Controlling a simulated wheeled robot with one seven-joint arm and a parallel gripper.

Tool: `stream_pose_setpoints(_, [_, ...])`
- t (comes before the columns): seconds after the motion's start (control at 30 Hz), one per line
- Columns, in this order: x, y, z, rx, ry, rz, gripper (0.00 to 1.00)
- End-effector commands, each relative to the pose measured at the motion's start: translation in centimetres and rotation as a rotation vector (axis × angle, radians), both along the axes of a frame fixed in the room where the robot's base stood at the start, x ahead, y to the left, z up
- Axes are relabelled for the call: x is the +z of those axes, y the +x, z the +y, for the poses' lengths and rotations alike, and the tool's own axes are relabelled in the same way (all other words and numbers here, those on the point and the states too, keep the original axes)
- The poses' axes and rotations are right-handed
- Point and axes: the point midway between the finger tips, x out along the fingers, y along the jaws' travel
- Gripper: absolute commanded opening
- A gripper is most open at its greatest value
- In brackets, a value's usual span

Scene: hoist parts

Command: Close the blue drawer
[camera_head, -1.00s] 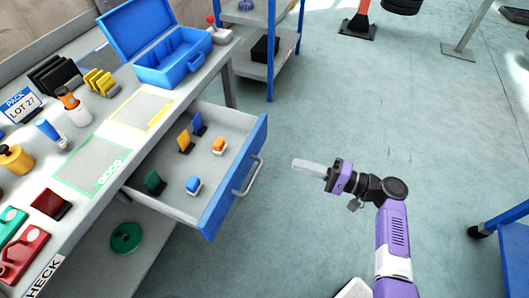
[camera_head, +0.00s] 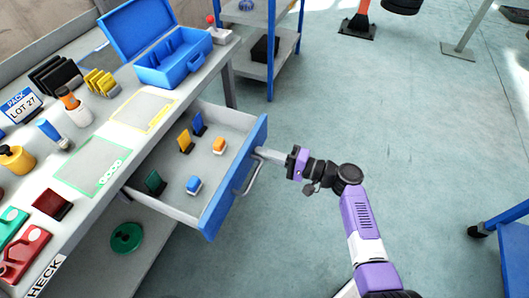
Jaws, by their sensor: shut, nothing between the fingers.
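The blue drawer (camera_head: 229,196) is pulled out from under the workbench, with its blue front facing right and a grey bar handle (camera_head: 248,181) on it. Inside lie blue, yellow, orange and green small parts. My gripper (camera_head: 259,151) is shut and empty, its fingertips at the drawer front near the upper end of the handle. I cannot tell whether the fingertips touch the front or the handle.
The workbench (camera_head: 84,215) on the left carries an open blue case (camera_head: 170,62), bottles, red parts and marked pads. A blue-framed shelf (camera_head: 260,67) stands behind. A blue table (camera_head: 507,245) is at the lower right. The floor right of the drawer is clear.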

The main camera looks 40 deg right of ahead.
Motion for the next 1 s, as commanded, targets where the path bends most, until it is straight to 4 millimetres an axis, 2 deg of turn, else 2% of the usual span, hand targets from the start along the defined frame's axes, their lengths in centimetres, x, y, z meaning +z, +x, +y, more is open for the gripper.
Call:
stream_pose_setpoints(0.27, [-0.1, 0.4, 0.2, 0.001, 0.000, 0.000, 0.00])
stream_pose_setpoints(0.47, [-0.3, 2.5, 1.5, 0.004, -0.002, -0.002, 0.00])
stream_pose_setpoints(0.67, [-0.5, 6.6, 4.0, 0.007, -0.002, -0.004, 0.00])
stream_pose_setpoints(1.0, [-0.6, 14.6, 8.6, 0.005, -0.002, -0.003, 0.00])
